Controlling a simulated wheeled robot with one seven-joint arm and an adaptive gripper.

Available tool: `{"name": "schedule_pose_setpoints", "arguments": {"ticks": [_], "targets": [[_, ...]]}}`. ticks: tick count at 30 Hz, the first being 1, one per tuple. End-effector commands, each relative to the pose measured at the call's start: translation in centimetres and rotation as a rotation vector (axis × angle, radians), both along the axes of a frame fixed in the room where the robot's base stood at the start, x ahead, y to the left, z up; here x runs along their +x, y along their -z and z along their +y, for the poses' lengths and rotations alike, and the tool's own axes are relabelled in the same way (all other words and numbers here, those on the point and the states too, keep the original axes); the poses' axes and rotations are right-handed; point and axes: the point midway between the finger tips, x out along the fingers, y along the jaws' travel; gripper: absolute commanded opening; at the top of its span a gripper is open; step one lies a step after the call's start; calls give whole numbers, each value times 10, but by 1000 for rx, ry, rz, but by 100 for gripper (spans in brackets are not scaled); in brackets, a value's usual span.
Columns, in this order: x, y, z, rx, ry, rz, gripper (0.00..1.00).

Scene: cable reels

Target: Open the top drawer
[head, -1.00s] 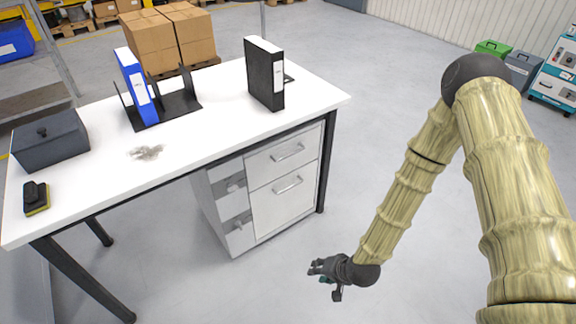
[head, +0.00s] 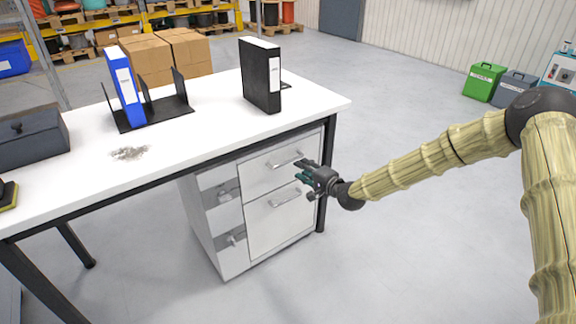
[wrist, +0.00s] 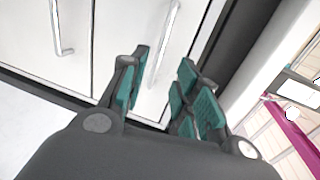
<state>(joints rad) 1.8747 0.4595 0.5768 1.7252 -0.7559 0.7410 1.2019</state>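The white drawer unit stands under the table. Its top drawer (head: 262,172) is shut, with a silver bar handle (head: 287,161). The lower drawer (head: 262,222) is also shut. My gripper (head: 303,171) is in front of the unit's right side, near the top handle and overlapping part of the front in the head view. In the wrist view my gripper (wrist: 166,95) is open, its teal-padded fingers apart and nothing between them. The top handle (wrist: 170,45) lies ahead of the gap between the fingers, apart from them. The lower handle (wrist: 57,30) is to the left.
The white table (head: 205,130) overhangs the unit, and its black leg (head: 328,170) stands just beside the drawers. A black binder (head: 260,75), a blue binder (head: 125,88) and a dark box (head: 32,138) are on top. The floor (head: 430,240) at the right is clear.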

Motion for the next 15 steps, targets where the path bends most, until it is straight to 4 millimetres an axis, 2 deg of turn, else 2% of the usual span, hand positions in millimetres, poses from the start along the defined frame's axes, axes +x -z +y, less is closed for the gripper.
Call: {"name": "schedule_pose_setpoints", "arguments": {"ticks": [15], "targets": [[61, 17, 45, -3, -1, -1, 31]]}}
